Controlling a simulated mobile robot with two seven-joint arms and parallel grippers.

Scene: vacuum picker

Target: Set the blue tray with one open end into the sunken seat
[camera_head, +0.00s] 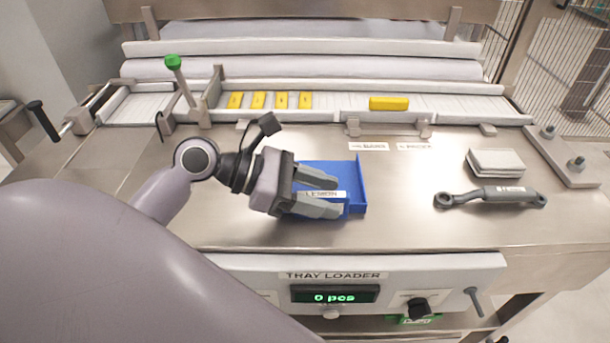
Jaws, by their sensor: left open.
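The blue tray (360,190) lies on the steel worktop in the middle of the view, with a raised wall along its right side. A white label, seemingly reading LEMON, shows at its front. My left gripper (337,195) comes in from the left and is open. Its two grey fingers point right and lie over the tray, covering its middle and left part. I cannot tell whether they touch it. The tray's open end is not clear behind the gripper. I cannot make out the sunken seat. My right gripper is not in view.
A wrench-like tool (490,196) and a stack of pale plates (495,163) lie to the right. Behind is a white conveyor with several yellow blocks (389,103) and a green-knobbed lever (173,62). The front panel display (335,294) reads 0 pcs. Worktop between tray and tool is clear.

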